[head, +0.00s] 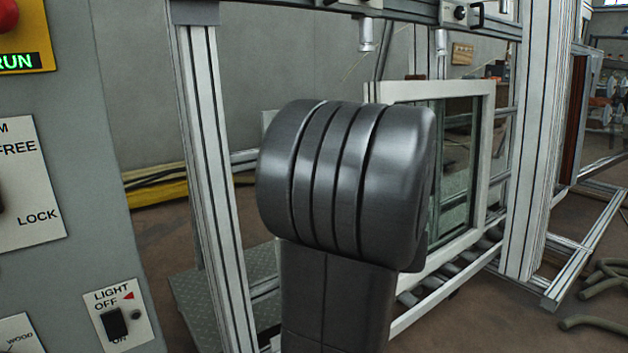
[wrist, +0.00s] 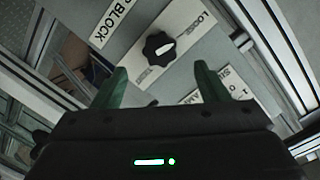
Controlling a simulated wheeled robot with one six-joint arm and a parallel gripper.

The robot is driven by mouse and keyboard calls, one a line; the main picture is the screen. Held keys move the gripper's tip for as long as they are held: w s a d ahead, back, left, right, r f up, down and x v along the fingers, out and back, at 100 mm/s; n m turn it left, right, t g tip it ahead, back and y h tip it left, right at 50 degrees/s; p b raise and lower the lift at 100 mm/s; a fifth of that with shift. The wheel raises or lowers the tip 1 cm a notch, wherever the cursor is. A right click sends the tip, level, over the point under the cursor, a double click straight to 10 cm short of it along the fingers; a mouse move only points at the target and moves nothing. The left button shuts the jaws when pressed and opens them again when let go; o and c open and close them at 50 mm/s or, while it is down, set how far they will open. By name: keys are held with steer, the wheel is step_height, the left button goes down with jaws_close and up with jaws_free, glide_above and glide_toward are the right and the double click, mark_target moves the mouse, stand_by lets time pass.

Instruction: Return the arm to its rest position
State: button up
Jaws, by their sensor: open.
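My gripper (wrist: 158,88) shows in the wrist view with its two green fingers spread apart and nothing between them. Beyond the fingertips is a grey panel with a black rotary knob (wrist: 159,47) that has a white mark. In the head view my own dark arm fills the middle and hides part of the scene behind it. My gripper does not show in the head view.
A grey control panel (head: 60,180) with RUN, FREE/LOCK and LIGHT markings stands at the left. An aluminium frame post (head: 213,170) rises beside it. A white window frame (head: 487,150) stands behind my arm. Hoses (head: 603,275) lie on the floor at the right.

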steer(key=b+x, duration=0.1)
steer(key=x, duration=0.5)
steer(key=shift+w+a, duration=0.2)
steer(key=shift+w, duration=0.05)
steer(key=p+v, duration=0.3)
steer(key=v, duration=1.1)
steer(key=w+a+f+m+y+p, duration=0.1)
steer(key=w+a+m+p, duration=0.3)
steer(key=m+p, duration=0.3)
steer(key=w+a+f+m+y+p, duration=0.1)
steer(key=w+a+m+p, duration=0.3)
steer(key=m, duration=0.7)
steer(key=w+f+p, duration=0.1)
steer(key=w+p, duration=0.1)
steer(key=w, duration=0.1)
steer(key=shift+f+p, duration=0.2)
steer(key=shift+p, duration=0.15)
stand_by(0.4)
